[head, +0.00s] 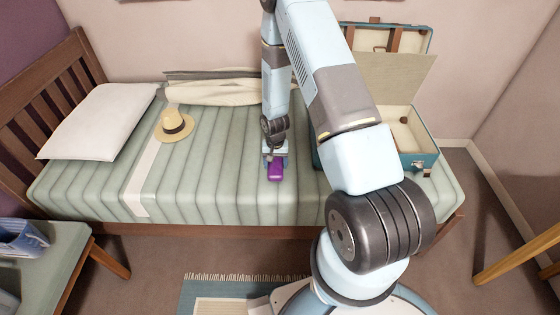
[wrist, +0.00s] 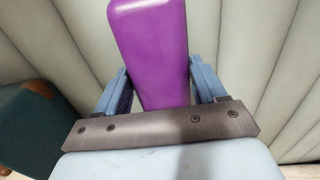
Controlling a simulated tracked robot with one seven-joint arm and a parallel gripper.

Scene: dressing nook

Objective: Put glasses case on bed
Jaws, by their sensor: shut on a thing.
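The glasses case (head: 275,173) is a purple, rounded oblong at the middle of the bed, towards its front edge. My gripper (head: 274,158) points down over the bed and is shut on it. In the wrist view the purple case (wrist: 150,50) sits between the two blue fingers (wrist: 160,88), its far end reaching past them. The bed (head: 215,195) has a pale green, ribbed cover. The case is over the bed and close to the cover; I cannot tell whether it touches it.
An open teal suitcase (head: 424,158) stands on the right end of the bed. A straw hat (head: 173,124), a white pillow (head: 98,120) and a folded blanket (head: 215,90) lie on the left and back. The cover between hat and gripper is clear. A side table (head: 60,262) stands front left.

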